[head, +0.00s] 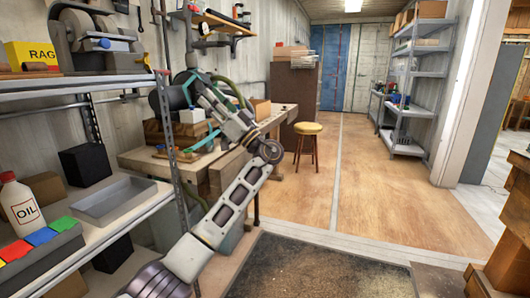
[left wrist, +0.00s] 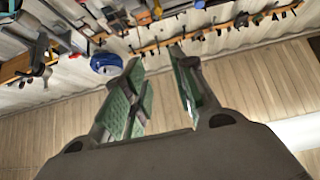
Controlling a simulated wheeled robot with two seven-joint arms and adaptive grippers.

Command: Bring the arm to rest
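My left arm (head: 240,195) comes in from the bottom left of the head view, reaches up to its elbow and folds back up and left. My left gripper (head: 190,85) is at the end of the forearm, raised in front of the workbench and close to the shelf post. In the left wrist view my left gripper (left wrist: 157,62) is open, its green-padded fingers apart with nothing between them. My right gripper is in neither view.
A metal shelf (head: 130,205) with an oil bottle (head: 20,205) and a grey tray (head: 110,200) stands close on the left. A workbench (head: 150,160) is behind the arm. The wooden floor (head: 390,195) ahead is clear.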

